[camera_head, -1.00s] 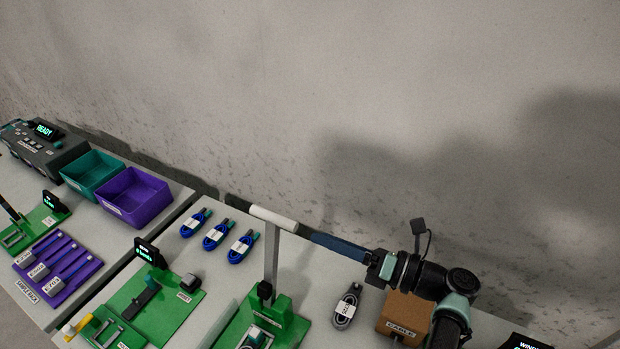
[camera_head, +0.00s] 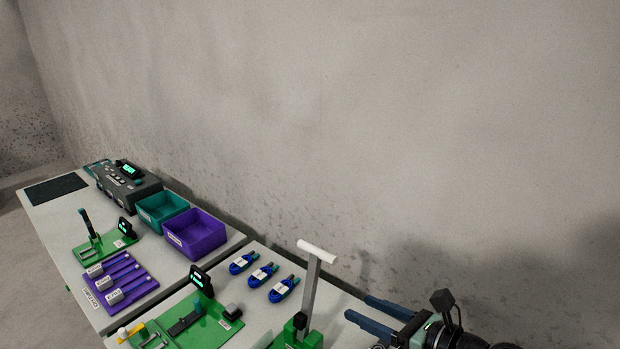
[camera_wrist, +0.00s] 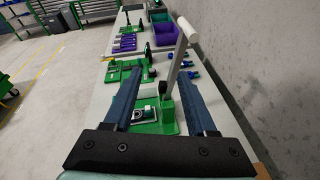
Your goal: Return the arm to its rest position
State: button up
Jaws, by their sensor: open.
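My gripper (camera_head: 358,309) is at the lower right of the head view, with its two blue fingers spread apart and nothing between them. In the wrist view my gripper (camera_wrist: 160,88) also shows open, its fingers reaching forward over the table. A green press fixture with a grey lever and white handle (camera_head: 317,251) stands just left of the fingers. In the wrist view its lever (camera_wrist: 178,62) rises beyond and between the fingers. Several blue cable coils (camera_head: 262,274) lie in a row on the table, left of the lever and clear of my gripper.
A teal bin (camera_head: 160,208) and a purple bin (camera_head: 195,236) stand farther left, beside a grey device (camera_head: 128,184). A purple rack (camera_head: 115,280) and green fixtures (camera_head: 195,322) occupy the table front. A grey wall (camera_head: 400,120) runs behind the table.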

jog(key=w+a+r+n+t+h, duration=0.15)
jog(key=r+n+t+h, duration=0.25)
jog(key=r+n, duration=0.7)
jog(key=w+a+r+n+t+h, duration=0.1)
jog(key=a+r+n+t+h, duration=0.4)
jog(key=r, duration=1)
jog(key=s+a+r+n+t+h, duration=0.1)
jog(key=s+a+r+n+t, duration=0.3)
jog(key=s+r, duration=1.7)
notch_tip(320, 180, up, 2)
jog(key=n+t, duration=0.3)
jog(key=n, duration=0.5)
jog(key=shift+n+t+h, duration=0.3)
jog(key=shift+n+t, duration=0.1)
jog(key=shift+w, duration=0.1)
